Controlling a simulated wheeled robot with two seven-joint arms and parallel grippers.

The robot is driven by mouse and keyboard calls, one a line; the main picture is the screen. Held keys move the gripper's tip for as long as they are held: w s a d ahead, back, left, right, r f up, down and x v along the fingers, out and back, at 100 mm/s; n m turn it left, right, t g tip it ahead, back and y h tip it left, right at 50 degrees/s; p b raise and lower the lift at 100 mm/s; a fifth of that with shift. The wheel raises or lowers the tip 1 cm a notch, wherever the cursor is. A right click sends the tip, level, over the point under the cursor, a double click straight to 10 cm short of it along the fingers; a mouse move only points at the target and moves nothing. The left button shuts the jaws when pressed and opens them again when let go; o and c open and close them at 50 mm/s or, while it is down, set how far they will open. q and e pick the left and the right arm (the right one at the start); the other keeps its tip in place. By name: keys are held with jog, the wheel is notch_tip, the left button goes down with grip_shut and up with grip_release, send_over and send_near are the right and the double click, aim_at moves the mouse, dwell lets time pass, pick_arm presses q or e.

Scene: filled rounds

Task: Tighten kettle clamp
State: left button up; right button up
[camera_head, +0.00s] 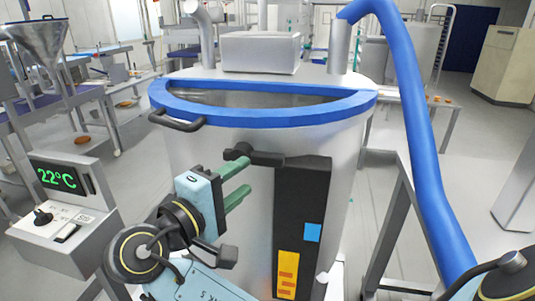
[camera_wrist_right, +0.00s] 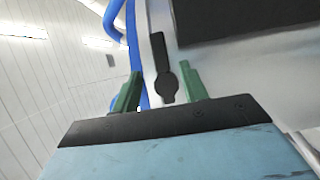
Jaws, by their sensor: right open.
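The kettle (camera_head: 225,150) is a large steel vessel with a blue rim (camera_head: 270,115). A dark clamp lever with a rounded end (camera_head: 240,152) sticks out to the left from the top of a black panel on its front wall. My right gripper (camera_head: 247,177) has green fingers, open and empty, just below and beside the lever's end in the head view. In the right wrist view, the dark lever (camera_wrist_right: 163,78) shows between the spread fingertips (camera_wrist_right: 161,72); I cannot tell how far ahead of them it lies. My left gripper is not in view.
A black panel (camera_head: 300,215) with blue and yellow labels runs down the kettle front. A black handle (camera_head: 177,121) juts from the rim at left. A control box (camera_head: 62,205) reading 22°C stands at left. A thick blue hose (camera_head: 415,110) hangs down at right.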

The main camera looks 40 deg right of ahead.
aim_at(264, 162)
jog(key=p+x, duration=0.2)
jog(key=x, duration=0.7)
grip_shut()
